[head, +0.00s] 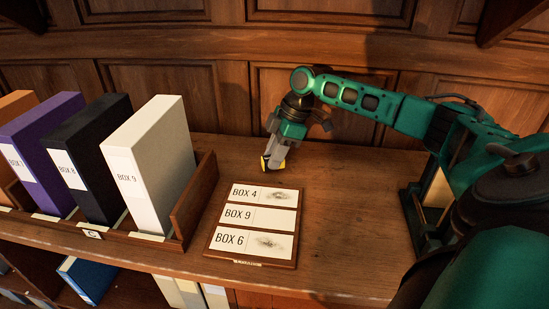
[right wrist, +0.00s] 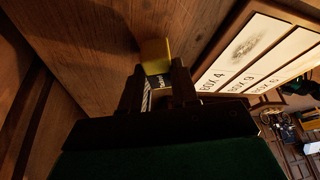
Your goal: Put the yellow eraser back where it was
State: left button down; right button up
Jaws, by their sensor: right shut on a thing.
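The yellow eraser (right wrist: 155,52) sticks out from between the fingertips of my right gripper (right wrist: 158,82) in the right wrist view. In the head view the eraser (head: 265,163) is a small yellow patch at the tips of my right gripper (head: 272,160), mostly hidden by the fingers. The right gripper is shut on it, just behind the top edge of a wooden board (head: 294,244) with three white cards. The cards read BOX 4, BOX 9 and BOX 6. The BOX 4 and BOX 6 cards carry dark smudges; the BOX 9 card is clean. My left gripper is not seen.
A wooden rack (head: 192,207) on the left holds upright box files, among them a white BOX 9 (head: 150,160), a black BOX 8 (head: 92,155) and a purple one (head: 38,140). Panelled wall (head: 230,95) stands behind. The shelf top (head: 345,220) right of the board is clear.

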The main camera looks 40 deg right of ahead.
jog(key=shift+f, duration=0.5)
jog(key=o, duration=0.9)
jog(key=shift+f, duration=0.1)
jog(key=shift+o, duration=0.2)
jog(key=v, duration=1.2)
